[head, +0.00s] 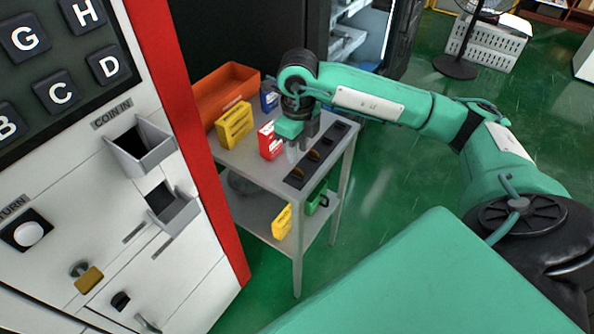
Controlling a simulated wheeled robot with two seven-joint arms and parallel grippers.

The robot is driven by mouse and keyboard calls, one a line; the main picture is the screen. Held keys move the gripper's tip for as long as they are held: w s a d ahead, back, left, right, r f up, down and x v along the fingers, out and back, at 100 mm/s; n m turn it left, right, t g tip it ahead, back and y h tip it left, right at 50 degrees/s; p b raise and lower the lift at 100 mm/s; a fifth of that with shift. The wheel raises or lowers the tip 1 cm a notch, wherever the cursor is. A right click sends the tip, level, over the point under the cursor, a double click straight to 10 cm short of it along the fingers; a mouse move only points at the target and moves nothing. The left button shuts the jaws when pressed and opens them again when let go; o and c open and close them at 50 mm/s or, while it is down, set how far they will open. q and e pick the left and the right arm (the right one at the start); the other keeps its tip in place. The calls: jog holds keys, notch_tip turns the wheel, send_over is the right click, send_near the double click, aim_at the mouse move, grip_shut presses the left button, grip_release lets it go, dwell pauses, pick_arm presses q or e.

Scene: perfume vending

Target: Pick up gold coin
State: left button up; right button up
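Gold coins sit in a row of black holders on the grey table. One gold coin (313,156) shows in a middle holder and another (298,173) in the front holder. My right gripper (297,151) points down over the table, just left of and above the coin holders. Its fingers are small and partly hidden by its own body, so I cannot tell whether they are open or shut. No coin is visible in it. My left gripper is not in view.
A red-and-white box (270,141), a yellow box (234,125), a blue box (269,97) and an orange bin (222,92) stand on the table. The white vending machine with a coin slot (141,146) is on the left.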

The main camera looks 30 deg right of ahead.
aim_at(298, 173)
notch_tip(298, 173, down, 2)
jog(key=f, duration=0.3)
jog(key=f+p, duration=0.1)
jog(key=shift+w+f, duration=0.2)
jog(key=shift+w, duration=0.1)
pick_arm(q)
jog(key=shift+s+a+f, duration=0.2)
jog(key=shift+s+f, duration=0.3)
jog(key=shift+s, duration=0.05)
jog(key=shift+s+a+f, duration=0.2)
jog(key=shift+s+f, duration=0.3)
pick_arm(e)
grip_shut()
